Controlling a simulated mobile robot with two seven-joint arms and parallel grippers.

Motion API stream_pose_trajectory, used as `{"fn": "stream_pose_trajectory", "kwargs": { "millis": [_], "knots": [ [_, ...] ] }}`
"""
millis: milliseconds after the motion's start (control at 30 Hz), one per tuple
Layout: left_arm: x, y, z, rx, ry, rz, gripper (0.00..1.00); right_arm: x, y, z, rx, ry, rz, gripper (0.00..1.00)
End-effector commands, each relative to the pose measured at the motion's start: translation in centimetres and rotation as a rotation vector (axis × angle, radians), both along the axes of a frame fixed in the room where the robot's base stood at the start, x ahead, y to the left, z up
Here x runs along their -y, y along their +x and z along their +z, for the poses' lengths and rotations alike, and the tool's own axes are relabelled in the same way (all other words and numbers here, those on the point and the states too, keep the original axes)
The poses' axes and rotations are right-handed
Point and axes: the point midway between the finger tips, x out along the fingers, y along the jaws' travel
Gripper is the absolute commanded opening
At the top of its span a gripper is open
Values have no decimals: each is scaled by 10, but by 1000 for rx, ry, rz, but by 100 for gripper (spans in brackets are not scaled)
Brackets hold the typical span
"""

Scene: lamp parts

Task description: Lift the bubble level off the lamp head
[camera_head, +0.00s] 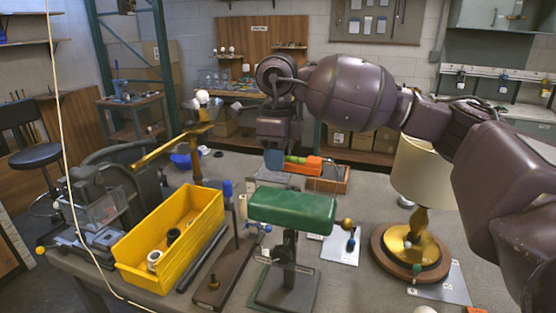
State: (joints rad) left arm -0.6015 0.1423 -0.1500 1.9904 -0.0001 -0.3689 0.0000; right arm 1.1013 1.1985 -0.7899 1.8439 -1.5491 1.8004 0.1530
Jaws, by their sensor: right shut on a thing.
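My right gripper (273,150) hangs down near the middle of the head view, its arm coming in from the right. It is shut on the bubble level (309,166), an orange bar with a green part near its left end. The bar sticks out to the right of the jaws and looks roughly level. Its left end and the fingertips are hard to make out. A green rounded head (291,207) on a grey stand is nearer the camera, apart from the level in the picture. I cannot tell surely which part is the lamp head. My left gripper is not seen.
A yellow bin (168,241) and a brass arm (168,149) are on the left. A cream-shaded lamp (423,171) on a round wooden base (380,257) stands on the right, below my arm. A shallow wooden tray (342,184) lies behind the green head.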

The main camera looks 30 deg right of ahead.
Motion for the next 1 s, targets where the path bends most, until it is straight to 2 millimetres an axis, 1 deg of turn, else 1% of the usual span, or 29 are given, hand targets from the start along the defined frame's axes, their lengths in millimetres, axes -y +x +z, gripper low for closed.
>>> {"fn": "stream_pose_trajectory", "kwargs": {
  "millis": [33,100,367,500,1000],
  "knots": [
    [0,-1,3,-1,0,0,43,0,0,5,1,0,0,0],
    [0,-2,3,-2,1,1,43,0,0,7,1,1,0,0],
    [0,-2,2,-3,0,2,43,0,0,6,0,0,0,0],
    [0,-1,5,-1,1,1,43,0,0,9,1,1,0,0],
    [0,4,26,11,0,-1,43,0,0,40,1,1,-1,0]
  ]
}}
